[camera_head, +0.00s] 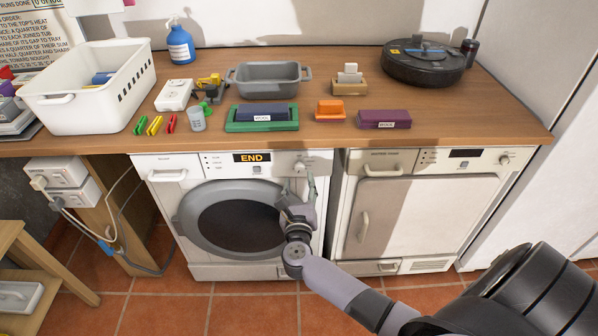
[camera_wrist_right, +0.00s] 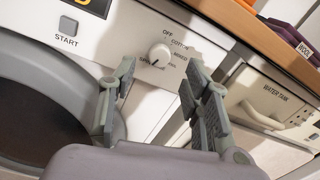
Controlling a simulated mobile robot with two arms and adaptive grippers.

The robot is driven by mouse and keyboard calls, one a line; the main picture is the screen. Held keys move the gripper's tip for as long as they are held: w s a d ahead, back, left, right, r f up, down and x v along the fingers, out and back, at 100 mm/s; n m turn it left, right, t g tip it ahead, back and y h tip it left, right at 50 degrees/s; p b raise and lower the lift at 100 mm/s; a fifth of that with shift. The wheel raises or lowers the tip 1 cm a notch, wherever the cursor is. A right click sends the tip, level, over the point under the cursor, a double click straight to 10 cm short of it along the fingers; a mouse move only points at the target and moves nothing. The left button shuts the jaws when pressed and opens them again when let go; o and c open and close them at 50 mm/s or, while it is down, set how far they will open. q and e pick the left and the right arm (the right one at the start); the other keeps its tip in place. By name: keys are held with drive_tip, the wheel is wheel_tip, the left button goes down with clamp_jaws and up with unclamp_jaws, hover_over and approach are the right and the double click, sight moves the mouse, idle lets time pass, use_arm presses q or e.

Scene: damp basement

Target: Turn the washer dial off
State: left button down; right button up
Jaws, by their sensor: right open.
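The washer (camera_head: 258,166) stands under the wooden counter at the left, with "END" lit on its display. Its round white dial (camera_wrist_right: 160,55) sits on the control panel, with OFF printed above it and other programme names around it. A dark mark on the dial shows at its lower left, away from OFF. My right gripper (camera_head: 303,184) is open in front of the panel's right end. In the wrist view, its two fingers (camera_wrist_right: 158,80) are spread to either side below the dial, which appears between them and apart from both. My left gripper is not in view.
A dryer (camera_head: 388,212) with a water tank drawer stands right of the washer. The counter (camera_head: 330,66) overhangs both and holds a white basket (camera_head: 95,100), a grey tub (camera_head: 268,82), a robot vacuum (camera_head: 425,65) and several small items. A wooden stool (camera_head: 30,250) is at left.

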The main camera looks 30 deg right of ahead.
sight(299, 170)
drive_tip(key=x, duration=0.5)
drive_tip(key=shift+s, duration=0.1)
clamp_jaws()
idle(0.5)
